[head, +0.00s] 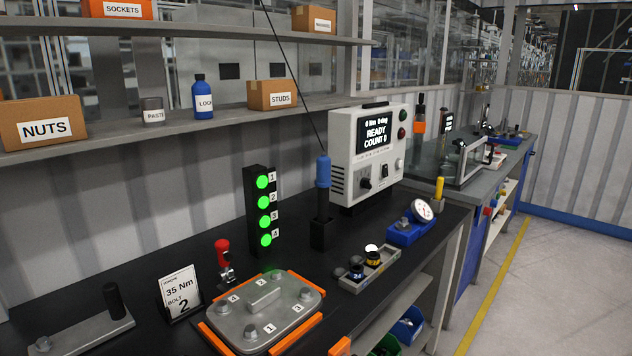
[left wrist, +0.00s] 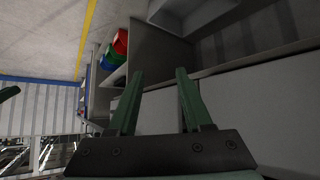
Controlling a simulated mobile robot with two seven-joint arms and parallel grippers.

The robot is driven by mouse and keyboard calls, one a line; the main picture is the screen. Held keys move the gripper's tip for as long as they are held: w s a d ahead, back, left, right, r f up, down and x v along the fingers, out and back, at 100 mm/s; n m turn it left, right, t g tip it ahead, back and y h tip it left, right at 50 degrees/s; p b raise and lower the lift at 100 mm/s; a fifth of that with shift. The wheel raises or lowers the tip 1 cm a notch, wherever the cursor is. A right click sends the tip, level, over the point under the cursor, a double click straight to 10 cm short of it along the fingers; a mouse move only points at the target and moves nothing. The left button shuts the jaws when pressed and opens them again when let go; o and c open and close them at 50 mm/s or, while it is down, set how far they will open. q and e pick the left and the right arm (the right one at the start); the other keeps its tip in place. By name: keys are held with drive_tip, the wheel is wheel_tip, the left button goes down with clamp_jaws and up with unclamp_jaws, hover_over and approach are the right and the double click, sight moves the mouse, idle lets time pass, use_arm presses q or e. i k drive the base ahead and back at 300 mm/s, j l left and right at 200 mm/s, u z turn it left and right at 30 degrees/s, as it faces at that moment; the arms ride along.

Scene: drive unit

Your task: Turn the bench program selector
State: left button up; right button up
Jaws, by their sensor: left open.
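The white controller box (head: 367,155) stands on the black bench, tilted in the head view. Its dark screen (head: 377,133) reads "READY" and "COUNT 0", with a small top line. Below the screen is a black knob (head: 366,184) with a pointer shape, which looks like the program selector. A smaller dark control (head: 384,170) and a light-coloured one (head: 399,164) sit to its right. My left gripper (left wrist: 160,73) shows only in the left wrist view. It is open and empty, away from the box, facing the shelves and floor. My right gripper is not seen.
A tall blue-handled tool (head: 323,172) stands left of the box. A stack light (head: 263,210) with green lamps, a grey cover plate (head: 264,314) and a socket tray (head: 369,269) share the bench. A shelf (head: 200,125) overhangs the back.

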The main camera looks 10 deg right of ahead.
sight(365, 183)
drive_tip(key=i+l+u, duration=0.1)
drive_tip(key=l+u, duration=0.2)
drive_tip(key=u, duration=0.2)
drive_tip(key=l+u, duration=0.3)
drive_tip(key=u, duration=0.2)
drive_tip(key=l+u, duration=0.2)
drive_tip(key=l, duration=0.25)
drive_tip(key=k+l+u, duration=0.1)
drive_tip(key=l+u, duration=0.15)
drive_tip(key=l, duration=0.2)
drive_tip(key=k+l, duration=0.1)
drive_tip(key=l, duration=0.25)
drive_tip(key=l+u, duration=0.1)
drive_tip(key=l, duration=0.25)
drive_tip(key=k+l, duration=0.15)
drive_tip(key=l, duration=0.2)
drive_tip(key=k+l+u, duration=0.15)
drive_tip(key=l, duration=0.55)
drive_tip(key=k+u, duration=0.05)
